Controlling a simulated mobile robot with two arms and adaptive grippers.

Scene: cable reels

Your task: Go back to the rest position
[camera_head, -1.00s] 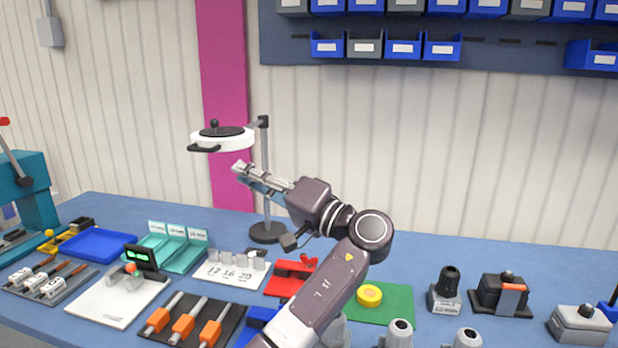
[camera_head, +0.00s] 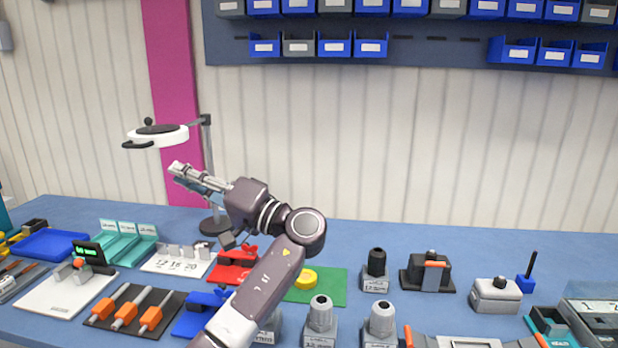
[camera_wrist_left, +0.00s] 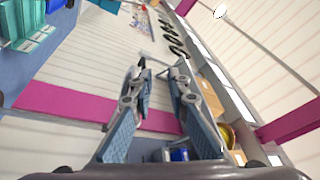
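My left gripper (camera_head: 178,168) is raised above the bench, in front of the magnifier lamp's pole and below its round head in the head view. The wrist camera sees the wall and the magenta stripe beyond the fingers, tilted. My left arm reaches up from the bottom of the head view and bends at the elbow. My right gripper is in neither view.
The blue bench (camera_head: 420,245) holds a magnifier lamp (camera_head: 157,135), a black mat with orange-handled tools (camera_head: 130,312), a red holder (camera_head: 233,266), a green mat with a yellow ring (camera_head: 335,285) and several grey fittings. Blue bins (camera_head: 334,46) hang on the wall. The air right of my arm is clear.

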